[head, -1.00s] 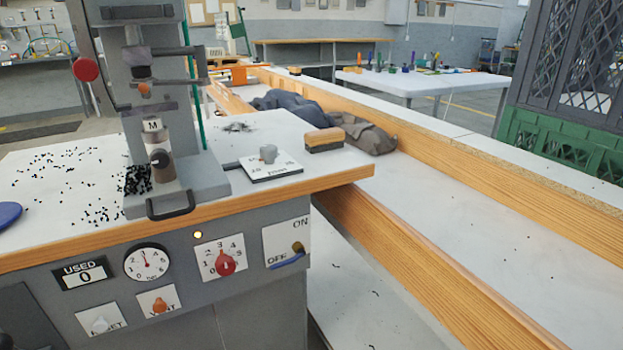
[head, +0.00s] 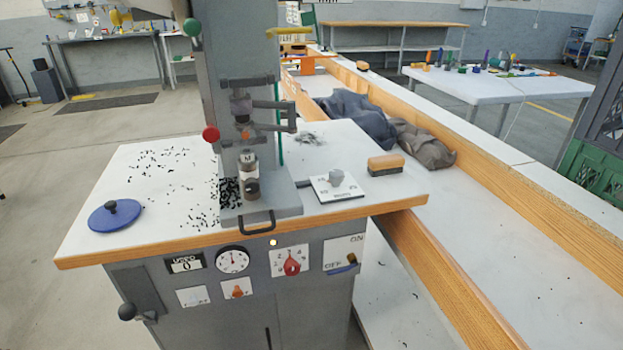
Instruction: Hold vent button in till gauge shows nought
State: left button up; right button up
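The eyelet press (head: 225,100) stands on a grey cabinet with a white, wood-edged top. On the cabinet front, the vent button (head: 238,291) is an orange knob on a white plate, below the round gauge (head: 233,261). The gauge has a white face and a dark needle pointing roughly upward; its exact reading is too small to tell. Neither of my grippers shows in the head view, and nothing touches the vent button.
Beside the vent button are a white reset plate (head: 193,296), a red dial (head: 291,262) and an ON/OFF switch (head: 344,256). A ball-ended lever (head: 127,311) juts out at the left. A blue lid (head: 115,215) and a brush (head: 386,164) lie on top. Open floor lies left.

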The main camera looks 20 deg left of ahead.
aim_at(236, 293)
jog(key=u, duration=1.1)
jog(key=k+j, duration=0.05)
